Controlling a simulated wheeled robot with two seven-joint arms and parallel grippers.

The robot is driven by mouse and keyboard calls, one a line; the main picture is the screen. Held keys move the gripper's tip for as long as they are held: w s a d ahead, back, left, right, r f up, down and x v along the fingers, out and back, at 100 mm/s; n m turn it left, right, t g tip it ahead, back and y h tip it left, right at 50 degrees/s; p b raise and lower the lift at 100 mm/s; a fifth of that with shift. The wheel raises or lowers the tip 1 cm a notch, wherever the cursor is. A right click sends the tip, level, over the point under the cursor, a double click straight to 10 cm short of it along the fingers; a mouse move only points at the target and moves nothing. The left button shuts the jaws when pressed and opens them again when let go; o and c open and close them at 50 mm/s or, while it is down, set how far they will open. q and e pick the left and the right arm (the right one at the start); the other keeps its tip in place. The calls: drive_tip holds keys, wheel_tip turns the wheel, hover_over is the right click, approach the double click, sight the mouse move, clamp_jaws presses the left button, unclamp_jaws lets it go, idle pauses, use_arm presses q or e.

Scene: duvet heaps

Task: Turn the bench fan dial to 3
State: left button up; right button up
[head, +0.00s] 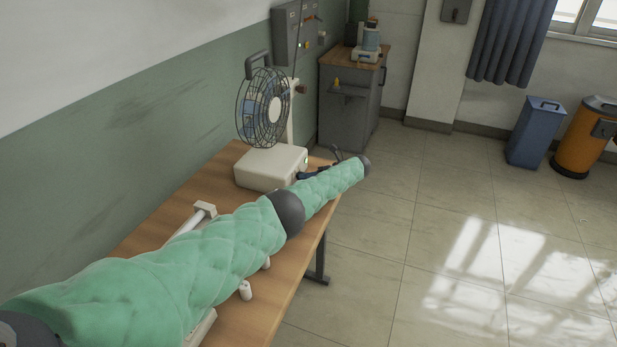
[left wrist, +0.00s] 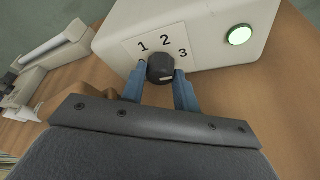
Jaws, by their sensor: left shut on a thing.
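The bench fan (head: 264,108) stands on a cream base (head: 270,167) at the far end of the wooden table. In the left wrist view the base's front (left wrist: 200,30) carries a plate marked 1, 2 and 3 and a dark round dial (left wrist: 160,66). My left gripper (left wrist: 161,80) has its blue fingers on either side of the dial and is shut on it. I cannot tell which number the dial points to. In the head view my left gripper (head: 312,174) is small, at the base's front, and the dial is hidden. My right gripper is not in view.
A round green light (left wrist: 240,35) glows right of the dial. The wooden table (head: 215,165) also holds white items (head: 204,210) partly behind my green-padded arm. A grey cabinet (head: 345,105) stands beyond; a blue bin (head: 535,135) and an orange bin (head: 580,145) stand far right. The tiled floor is clear.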

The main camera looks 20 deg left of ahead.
use_arm(q)
drive_tip(key=o, duration=0.7)
drive_tip(key=shift+o, duration=1.3)
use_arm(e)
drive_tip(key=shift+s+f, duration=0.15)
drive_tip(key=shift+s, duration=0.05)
use_arm(q)
drive_tip(key=shift+w+d+b, duration=0.15)
drive_tip(key=shift+d+b, duration=0.15)
drive_tip(key=shift+d, duration=0.25)
drive_tip(key=b+v, duration=0.2)
drive_tip(key=v, duration=0.4)
drive_tip(key=shift+d+r, duration=0.25)
drive_tip(key=shift+d, duration=0.05)
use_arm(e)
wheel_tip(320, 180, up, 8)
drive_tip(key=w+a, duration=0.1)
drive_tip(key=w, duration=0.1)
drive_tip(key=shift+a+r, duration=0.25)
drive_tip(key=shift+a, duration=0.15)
use_arm(q)
drive_tip(key=shift+w+d, duration=0.1)
